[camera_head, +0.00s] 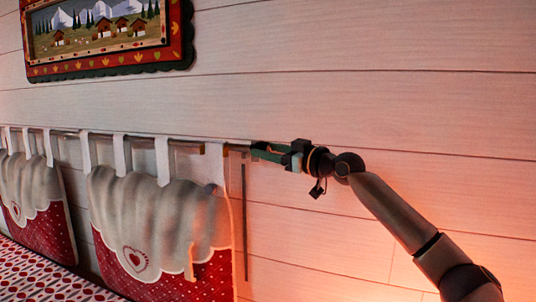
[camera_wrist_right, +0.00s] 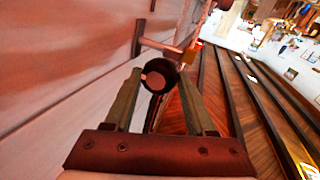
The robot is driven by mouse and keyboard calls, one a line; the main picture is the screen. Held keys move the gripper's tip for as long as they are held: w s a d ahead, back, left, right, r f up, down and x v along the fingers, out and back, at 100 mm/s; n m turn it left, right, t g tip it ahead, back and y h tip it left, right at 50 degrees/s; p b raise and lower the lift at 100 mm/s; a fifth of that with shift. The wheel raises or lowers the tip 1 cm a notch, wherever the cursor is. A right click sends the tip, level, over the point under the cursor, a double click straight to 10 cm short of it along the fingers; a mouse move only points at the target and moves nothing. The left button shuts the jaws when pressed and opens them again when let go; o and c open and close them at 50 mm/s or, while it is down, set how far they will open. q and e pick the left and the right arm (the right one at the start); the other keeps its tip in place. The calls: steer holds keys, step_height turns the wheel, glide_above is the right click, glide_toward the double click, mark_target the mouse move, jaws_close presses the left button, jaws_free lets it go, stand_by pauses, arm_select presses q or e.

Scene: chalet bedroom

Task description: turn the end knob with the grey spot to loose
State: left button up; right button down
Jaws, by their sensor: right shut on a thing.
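The end knob (camera_wrist_right: 158,76) is a dark round piece with a dull greyish spot on its face, in the wrist view. It sits at the near end of the curtain rod beside the white plank wall. My right gripper (camera_head: 257,150) comes in from the right in the head view, with its green fingers level with the rod. In the wrist view its two fingers (camera_wrist_right: 160,88) are shut on the knob, one on each side. In the head view the fingers hide most of the knob. My left gripper is in neither view.
A brass-coloured bracket (camera_head: 205,149) holds the rod near its end. Red and white cushions (camera_head: 150,230) hang from the rod by white loops. A framed mountain picture (camera_head: 105,35) hangs above. The wall (camera_head: 400,110) right of the rod is bare.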

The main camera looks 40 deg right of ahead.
steer(key=shift+c, duration=1.1)
jaws_free()
arm_select(q)
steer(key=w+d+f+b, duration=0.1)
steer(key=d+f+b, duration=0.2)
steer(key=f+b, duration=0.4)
steer(key=b, duration=0.4)
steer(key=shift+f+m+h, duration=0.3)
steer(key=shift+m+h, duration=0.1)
arm_select(e)
steer(key=s+d, duration=0.2)
steer(key=s, duration=1)
steer(key=shift+s+f, duration=0.2)
steer(key=shift+f, duration=0.05)
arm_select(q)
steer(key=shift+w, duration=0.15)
